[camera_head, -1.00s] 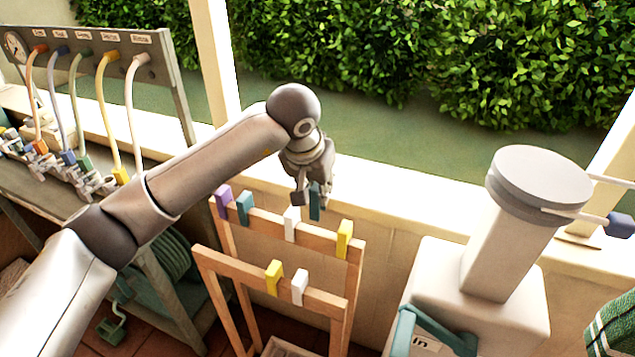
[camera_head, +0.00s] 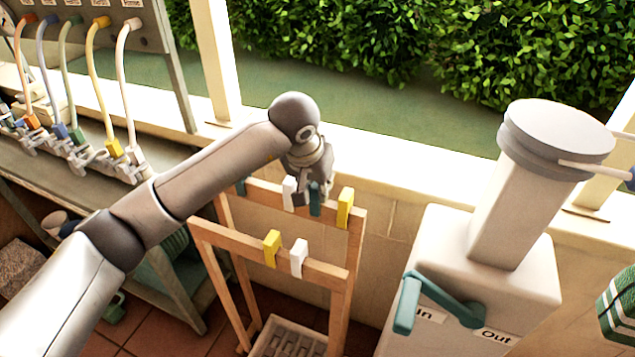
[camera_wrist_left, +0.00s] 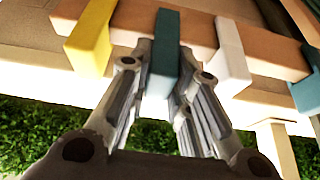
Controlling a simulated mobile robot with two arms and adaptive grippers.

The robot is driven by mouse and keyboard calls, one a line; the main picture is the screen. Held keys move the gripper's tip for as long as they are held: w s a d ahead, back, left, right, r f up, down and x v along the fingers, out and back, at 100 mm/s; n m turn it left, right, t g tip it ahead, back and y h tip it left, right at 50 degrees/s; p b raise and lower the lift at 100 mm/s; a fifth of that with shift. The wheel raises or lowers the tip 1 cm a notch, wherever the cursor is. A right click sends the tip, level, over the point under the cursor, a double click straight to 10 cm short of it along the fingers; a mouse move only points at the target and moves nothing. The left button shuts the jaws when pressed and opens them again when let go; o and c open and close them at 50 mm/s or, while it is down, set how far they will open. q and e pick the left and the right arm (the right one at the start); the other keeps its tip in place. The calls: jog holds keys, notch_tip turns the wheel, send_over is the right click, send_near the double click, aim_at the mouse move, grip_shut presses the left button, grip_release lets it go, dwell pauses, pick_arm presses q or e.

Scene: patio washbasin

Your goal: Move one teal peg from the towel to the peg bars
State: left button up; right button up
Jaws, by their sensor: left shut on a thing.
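My left gripper (camera_head: 316,190) is shut on a teal peg (camera_head: 315,199) at the rear wooden peg bar (camera_head: 263,190). In the left wrist view, the gripper (camera_wrist_left: 164,85) has its fingers on both sides of the teal peg (camera_wrist_left: 164,50), which overlaps the bar (camera_wrist_left: 195,32). Whether it grips the bar cannot be told. A white peg (camera_head: 289,192) and a yellow peg (camera_head: 345,207) flank it. Another teal peg (camera_head: 240,187) is partly behind my arm. The front bar (camera_head: 225,236) bears yellow (camera_head: 272,249) and white (camera_head: 299,258) pegs. My right gripper is out of view.
A green striped towel (camera_head: 618,308) shows at the right edge. A pale box with a teal handle (camera_head: 407,303) and a round-topped column (camera_head: 555,130) stands right of the rack. A hose bench (camera_head: 80,165) is at left. A grey tray (camera_head: 290,340) lies below the bars.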

pick_arm(q)
jog(key=shift+f, duration=0.25)
jog(key=o, duration=0.8)
jog(key=shift+o, duration=0.2)
jog(key=shift+r+p, duration=1.75)
jog(key=shift+r, duration=2.3)
